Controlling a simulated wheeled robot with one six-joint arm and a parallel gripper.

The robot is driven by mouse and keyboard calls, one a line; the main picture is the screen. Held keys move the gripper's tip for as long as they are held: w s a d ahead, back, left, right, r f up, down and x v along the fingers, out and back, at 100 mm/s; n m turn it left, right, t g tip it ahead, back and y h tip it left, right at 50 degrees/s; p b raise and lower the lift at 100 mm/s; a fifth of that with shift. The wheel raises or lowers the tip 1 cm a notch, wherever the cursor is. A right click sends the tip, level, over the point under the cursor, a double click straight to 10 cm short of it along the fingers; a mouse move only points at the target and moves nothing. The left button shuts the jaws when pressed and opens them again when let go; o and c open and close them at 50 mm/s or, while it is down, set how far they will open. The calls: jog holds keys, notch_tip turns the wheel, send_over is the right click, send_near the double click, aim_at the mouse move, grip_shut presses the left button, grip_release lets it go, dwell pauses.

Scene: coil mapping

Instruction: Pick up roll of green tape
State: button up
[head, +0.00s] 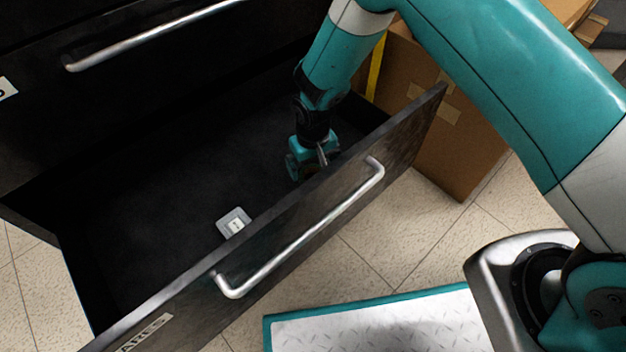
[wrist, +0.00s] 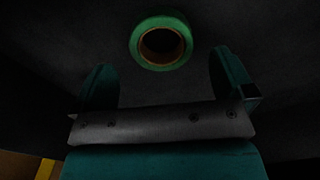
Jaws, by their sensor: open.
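The roll of green tape (wrist: 161,41) lies on the dark drawer floor in the wrist view, ahead of my gripper (wrist: 165,80) and roughly midway between its two fingers. The roll has a brown inner core and a dark hole. My gripper is open, and the fingers stand apart with nothing between them. In the head view my gripper (head: 315,160) is down inside the open drawer, near the right end of its front panel. The roll cannot be made out in the head view; the gripper and panel hide that spot.
The open drawer's front panel (head: 290,225) with its metal handle (head: 305,235) stands close beside my gripper. A small white socket-like plate (head: 234,223) lies on the drawer floor. A cardboard box (head: 455,150) stands right of the drawer. The drawer floor's left part is clear.

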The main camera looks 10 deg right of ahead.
aim_at(312, 171)
notch_tip(312, 171, down, 4)
jog(key=shift+a+r+b, duration=0.1)
jog(key=shift+a+b, duration=0.05)
jog(key=shift+b, duration=0.9)
jog(key=shift+r, duration=0.15)
jog(key=c, duration=1)
jog(key=shift+r, duration=0.1)
